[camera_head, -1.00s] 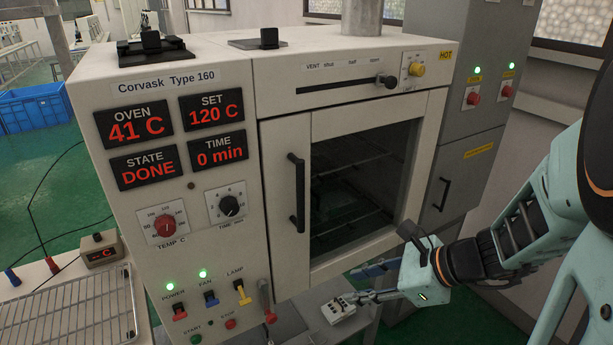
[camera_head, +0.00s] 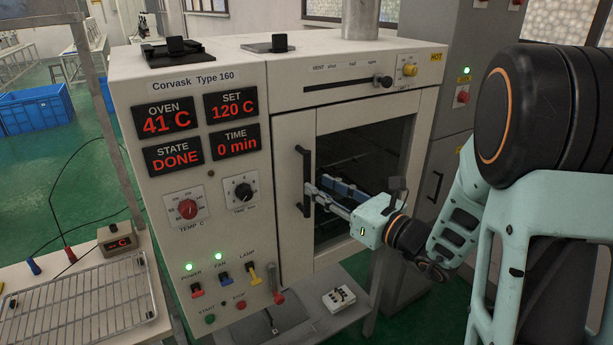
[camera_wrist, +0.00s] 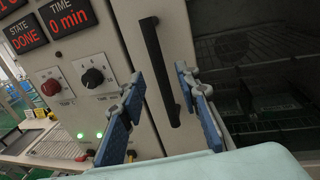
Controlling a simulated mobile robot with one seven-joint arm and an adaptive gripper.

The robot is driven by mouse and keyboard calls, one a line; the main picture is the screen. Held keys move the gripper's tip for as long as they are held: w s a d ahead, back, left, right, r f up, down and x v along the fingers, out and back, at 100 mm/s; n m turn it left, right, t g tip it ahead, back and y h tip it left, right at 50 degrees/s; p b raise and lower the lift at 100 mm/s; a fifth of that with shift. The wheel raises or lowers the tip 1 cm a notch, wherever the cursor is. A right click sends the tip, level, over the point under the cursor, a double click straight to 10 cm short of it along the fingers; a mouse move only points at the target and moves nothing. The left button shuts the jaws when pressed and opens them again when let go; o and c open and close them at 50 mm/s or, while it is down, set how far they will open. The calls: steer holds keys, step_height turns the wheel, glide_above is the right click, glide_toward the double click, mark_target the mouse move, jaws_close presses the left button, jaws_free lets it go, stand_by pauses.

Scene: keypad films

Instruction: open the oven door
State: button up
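The oven (camera_head: 205,75) has a closed door (camera_head: 294,130) with a dark window (camera_head: 350,215). Its black vertical handle (camera_head: 304,180) is on the left side of the door. My gripper (camera_head: 312,197) reaches in from the right and is at the handle's lower part in the head view. In the wrist view, my gripper (camera_wrist: 160,95) is open, with its two blue-grey fingers spread on either side of the handle (camera_wrist: 160,72). The handle shows in the gap between the fingers. I cannot tell whether either finger touches it.
The panel reads 41 C on the oven display (camera_head: 167,116) and DONE on the state display (camera_head: 173,156). A wire rack (camera_head: 80,305) lies on the bench at lower left. A small white keypad box (camera_head: 338,299) sits below the door. A grey cabinet (camera_head: 440,150) stands at right.

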mark_target(310, 180)
steer(key=p+x, duration=0.1)
steer(key=x, duration=0.4)
steer(key=shift+w+a, duration=0.2)
steer(key=shift+a, duration=0.05)
jaws_close()
